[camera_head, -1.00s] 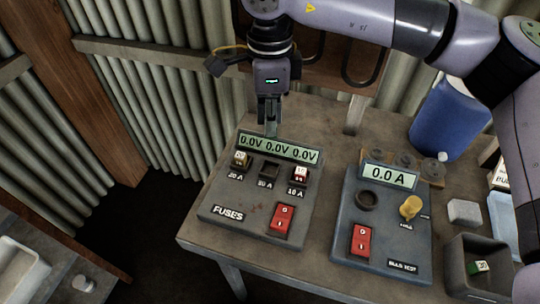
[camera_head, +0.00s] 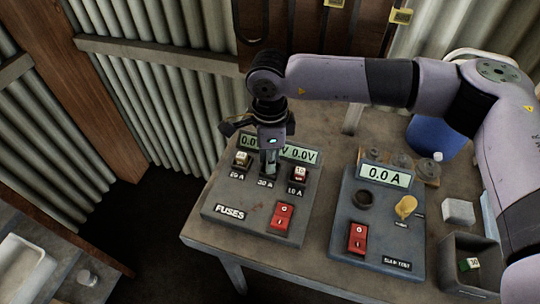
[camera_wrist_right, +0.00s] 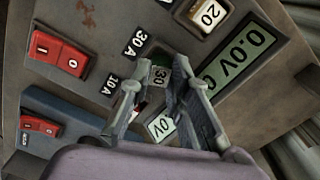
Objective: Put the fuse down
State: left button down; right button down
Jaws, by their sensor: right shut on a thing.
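My right gripper (camera_head: 269,168) reaches down to the middle 30 A position of the grey FUSES box (camera_head: 262,211). In the right wrist view, its fingers (camera_wrist_right: 160,80) are shut on a fuse with a green 30 label (camera_wrist_right: 160,75). The fingers hide much of the fuse and the middle socket, so I cannot tell how deep it sits. A fuse marked 20 (camera_head: 243,158) stands in the left socket, and another fuse (camera_head: 299,174) stands in the 10 A socket. My left gripper is out of view.
The box's voltage display (camera_head: 303,155) is partly behind my gripper. A red switch (camera_head: 283,217) is in front. A blue-grey tester (camera_head: 340,235) stands to the right. An open bin (camera_head: 449,262) holds a green-labelled fuse (camera_head: 469,265). A blue container (camera_head: 432,137) is behind.

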jog(key=shift+f+b, duration=0.2)
jog(key=shift+b, duration=0.1)
jog(key=c, duration=1.5)
grip_release()
jog(key=shift+r, duration=0.15)
jog(key=shift+r+p, duration=0.2)
jog(key=shift+p, duration=0.15)
jog(key=shift+w+r, duration=0.1)
jog(key=shift+r, duration=0.15)
notch_tip(320, 180, up, 11)
jog(key=shift+r+b, duration=0.2)
jog(key=shift+b, duration=1.05)
